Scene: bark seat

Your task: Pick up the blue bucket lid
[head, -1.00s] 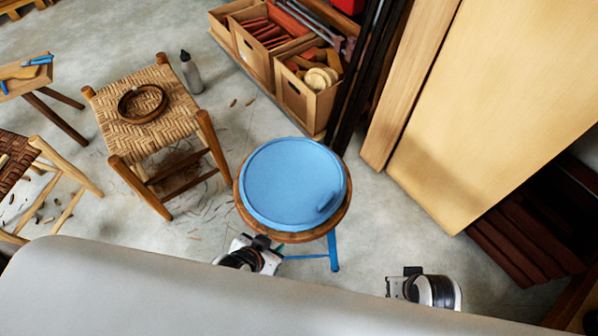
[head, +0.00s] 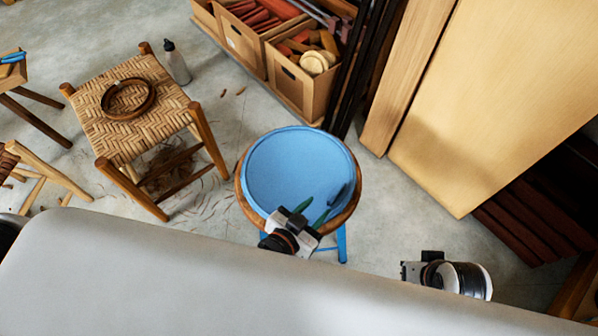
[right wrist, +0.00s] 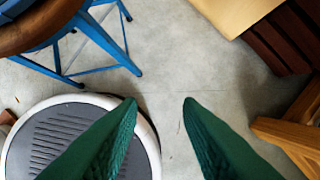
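The blue bucket lid (head: 285,170) lies flat on a round wooden stool (head: 242,205) with blue legs, in the middle of the head view. A small raised handle (head: 338,193) shows near the lid's right front edge. My left gripper (head: 320,205) is over the lid's front edge, its green fingers apart and pointing toward the handle. I cannot tell whether it touches the lid. My right gripper (right wrist: 160,103) is open and empty above the floor, to the right of the stool. In the head view its fingers are hidden.
A woven stool (head: 130,105) with a brown ring (head: 128,99) on it stands left, a grey bottle (head: 176,62) behind it. Wooden crates (head: 303,92) stand behind the lid's stool. Large boards (head: 500,90) lean at the right. Floor between stool and boards is clear.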

